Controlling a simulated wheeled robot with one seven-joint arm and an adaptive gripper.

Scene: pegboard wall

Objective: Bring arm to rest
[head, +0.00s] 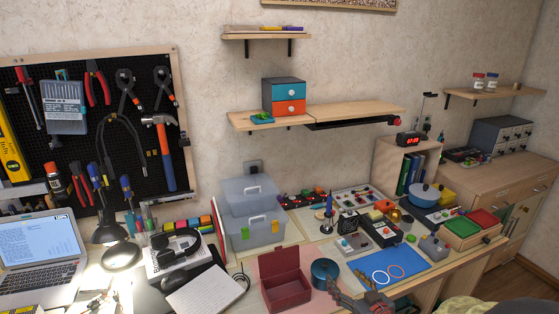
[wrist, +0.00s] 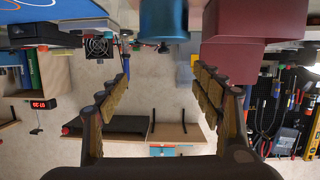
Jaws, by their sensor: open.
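My gripper (wrist: 168,85) is open and empty in the wrist view, with its two dark, tan-padded fingers spread wide apart. The wrist view is upside down. Past the fingertips, at its top, are a dark red box (wrist: 238,48) and a blue cylinder (wrist: 163,20); neither is between the fingers. In the head view, part of my gripper (head: 362,299) shows at the bottom edge, over the front of the desk. It is just right of the open dark red box (head: 285,282) and below the blue cylinder (head: 324,272). Most of my arm is out of view.
The desk is crowded: a laptop (head: 42,250), headphones (head: 178,246), a notebook (head: 205,289), clear storage boxes (head: 253,233) and a blue mat (head: 405,268) with rings. A tool pegboard (head: 75,120) hangs left. Wall shelves (head: 350,112) stick out above. The wall between is clear.

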